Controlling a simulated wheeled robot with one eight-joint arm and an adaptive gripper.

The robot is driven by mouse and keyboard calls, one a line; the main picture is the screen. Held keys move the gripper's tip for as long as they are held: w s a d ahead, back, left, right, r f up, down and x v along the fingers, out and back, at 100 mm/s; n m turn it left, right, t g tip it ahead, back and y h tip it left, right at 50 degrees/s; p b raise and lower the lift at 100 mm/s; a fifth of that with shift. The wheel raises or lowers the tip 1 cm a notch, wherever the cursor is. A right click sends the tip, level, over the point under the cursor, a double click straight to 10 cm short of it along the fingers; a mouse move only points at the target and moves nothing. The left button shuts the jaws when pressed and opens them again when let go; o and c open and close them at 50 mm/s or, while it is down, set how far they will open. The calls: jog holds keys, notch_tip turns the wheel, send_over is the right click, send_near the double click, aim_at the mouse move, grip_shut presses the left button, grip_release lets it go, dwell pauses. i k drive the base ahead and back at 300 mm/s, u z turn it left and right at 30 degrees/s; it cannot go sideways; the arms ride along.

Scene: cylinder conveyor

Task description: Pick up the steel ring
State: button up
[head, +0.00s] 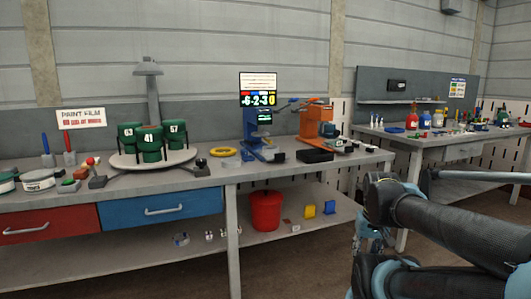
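I cannot single out the steel ring for certain. A small greyish, ring-like thing (181,239) lies on the lower shelf under the near bench, too small to make out well. A yellow ring (223,151) lies flat on the bench top, left of the blue device. My arm's dark links with light-blue joints fill the lower right of the head view. My gripper's fingers cannot be made out there.
The near bench (195,178) holds green numbered cans (151,144) on a round stand, a blue device (255,130), an orange device (316,120) and a black tray (314,155). A red bucket (265,210) stands on its lower shelf. A second bench (425,143) stands at right.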

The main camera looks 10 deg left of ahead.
aim_at(266, 151)
jog(key=i, duration=0.85)
jog(key=z, duration=0.05)
